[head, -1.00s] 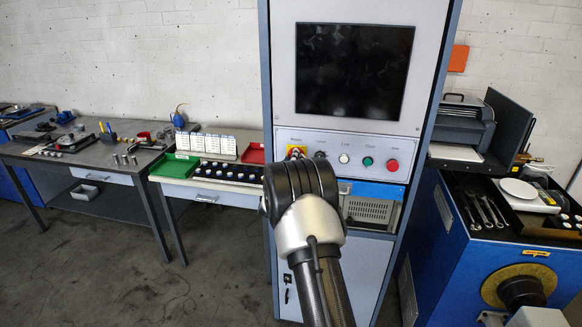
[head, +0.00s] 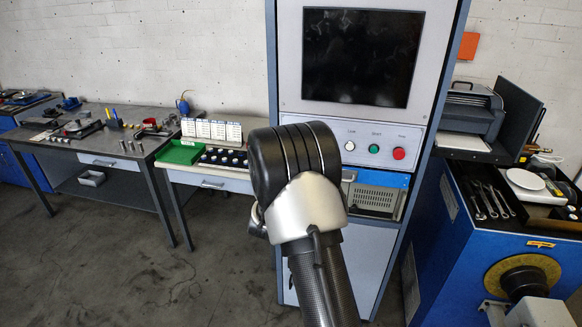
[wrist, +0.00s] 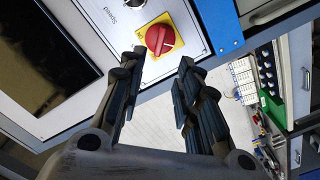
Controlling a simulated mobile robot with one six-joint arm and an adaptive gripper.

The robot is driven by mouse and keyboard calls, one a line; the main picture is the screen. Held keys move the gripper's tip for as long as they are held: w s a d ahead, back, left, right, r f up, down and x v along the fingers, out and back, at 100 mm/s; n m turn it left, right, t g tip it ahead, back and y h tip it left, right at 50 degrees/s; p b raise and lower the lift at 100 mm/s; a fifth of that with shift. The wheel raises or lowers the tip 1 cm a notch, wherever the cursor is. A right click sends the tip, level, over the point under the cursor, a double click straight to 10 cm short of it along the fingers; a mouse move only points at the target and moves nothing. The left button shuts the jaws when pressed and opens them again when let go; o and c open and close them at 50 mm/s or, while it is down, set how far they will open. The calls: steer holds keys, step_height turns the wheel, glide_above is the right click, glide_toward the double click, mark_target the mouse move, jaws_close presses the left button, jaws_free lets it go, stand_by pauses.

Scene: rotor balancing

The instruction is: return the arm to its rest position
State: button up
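My arm (head: 305,200) rises from the bottom of the head view, its dark joint in front of the control cabinet. My gripper is hidden behind the arm there. In the wrist view my gripper (wrist: 155,85) shows two dark fingers spread apart, with nothing between them. Beyond the fingertips is a red rotary knob (wrist: 160,39) on a yellow plate on the cabinet panel. The fingers look apart from the knob.
The cabinet (head: 275,60) with a dark screen (head: 362,57) stands ahead. A green tray (head: 180,152) and dark rack sit on a table to its left. A blue machine (head: 450,230) stands at right. Floor shows at lower left.

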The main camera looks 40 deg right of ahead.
stand_by(0.3)
steer(key=s+a+r+y, duration=0.2)
steer(key=a+r+y, duration=0.15)
steer(key=a, duration=0.45)
steer(key=s+a+r+n+y, duration=0.1)
steer(key=s+a+r+y, duration=0.2)
steer(key=a, duration=0.4)
steer(key=s+a+r+y, duration=0.1)
steer(key=a+r+y, duration=0.2)
steer(key=a+y, duration=0.35)
steer(key=s+a+f+g, duration=0.1)
steer(key=s+a+g, duration=0.1)
steer(key=s, duration=0.8)
steer(key=s+a+f+g, duration=0.2)
steer(key=s+a, duration=0.3)
steer(key=s, duration=0.5)
steer(key=s+a+f+g, duration=0.1)
steer(key=s+a, duration=0.3)
steer(key=s, duration=0.7)
steer(key=shift+a+f+g+y, duration=0.15)
steer(key=shift+a+g+y, duration=0.2)
steer(key=shift+g, duration=0.55)
steer(key=shift+s+d, duration=0.1)
